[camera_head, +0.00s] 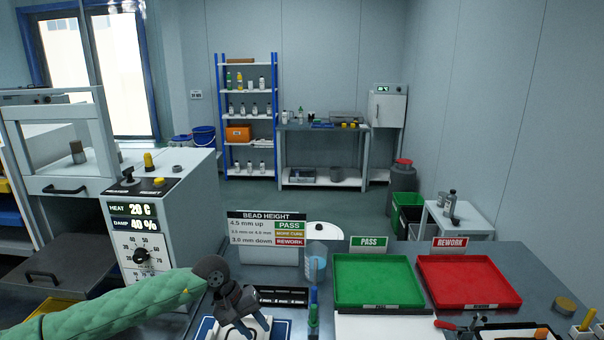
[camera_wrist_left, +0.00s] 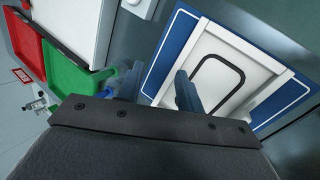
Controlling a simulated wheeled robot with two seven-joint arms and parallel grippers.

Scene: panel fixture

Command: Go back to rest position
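My left arm, in a green sleeve, comes in from the left in the head view. My left gripper (camera_head: 240,322) hangs over the front of the bench and looks empty. In the left wrist view its two dark fingers (camera_wrist_left: 158,88) stand apart. Below them is a white panel (camera_wrist_left: 222,72) with a black rounded outline, in a white frame on a blue mat (camera_wrist_left: 168,48). The mat (camera_head: 281,328) is partly hidden by the gripper in the head view. My right gripper does not show in either view.
A green tray (camera_head: 378,281) marked PASS and a red tray (camera_head: 467,281) marked REWORK stand on the bench. A bead height sign (camera_head: 267,228) and a clear cup (camera_head: 316,266) are behind the mat. A grey oven-like box (camera_head: 170,215) with a dial stands left.

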